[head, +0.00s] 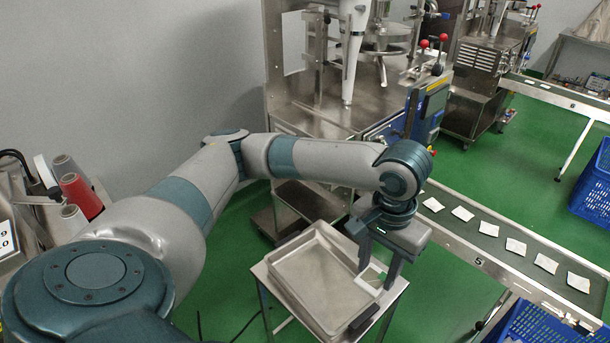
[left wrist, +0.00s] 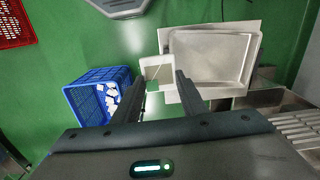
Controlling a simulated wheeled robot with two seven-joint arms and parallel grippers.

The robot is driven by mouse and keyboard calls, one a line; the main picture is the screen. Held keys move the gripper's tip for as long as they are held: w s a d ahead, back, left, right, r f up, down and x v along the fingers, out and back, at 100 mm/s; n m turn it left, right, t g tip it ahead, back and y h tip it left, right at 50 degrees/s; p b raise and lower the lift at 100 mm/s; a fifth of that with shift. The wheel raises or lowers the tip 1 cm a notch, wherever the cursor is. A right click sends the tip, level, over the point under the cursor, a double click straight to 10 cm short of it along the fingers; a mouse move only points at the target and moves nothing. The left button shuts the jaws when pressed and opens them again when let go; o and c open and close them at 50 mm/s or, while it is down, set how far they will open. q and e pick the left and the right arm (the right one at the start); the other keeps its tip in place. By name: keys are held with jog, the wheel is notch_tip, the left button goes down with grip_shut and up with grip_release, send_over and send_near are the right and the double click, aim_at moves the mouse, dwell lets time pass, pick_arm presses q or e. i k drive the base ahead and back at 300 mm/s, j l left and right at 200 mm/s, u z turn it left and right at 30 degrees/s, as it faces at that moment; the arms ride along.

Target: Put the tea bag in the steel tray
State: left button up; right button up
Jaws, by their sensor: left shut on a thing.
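My left gripper (head: 377,278) points down over the right side of the steel tray (head: 287,282), with its fingers shut on a white tea bag (head: 371,270). In the left wrist view the tea bag (left wrist: 157,70) shows between the tips of the left gripper (left wrist: 160,80). The steel tray (left wrist: 250,62) lies beyond and to the right in that view, shallow and empty as far as I see. I cannot tell exactly how high the bag is above the tray rim. My right gripper is not in view.
A conveyor belt (head: 437,217) with several white tea bags runs along the right. A blue crate (head: 530,325) stands at the bottom right; a blue crate with white bags (left wrist: 88,98) shows in the left wrist view. A steel packing machine (head: 300,105) stands behind the tray.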

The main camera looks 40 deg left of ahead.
aim_at(311, 266)
jog(key=i+j, duration=0.1)
jog(key=j, duration=1.45)
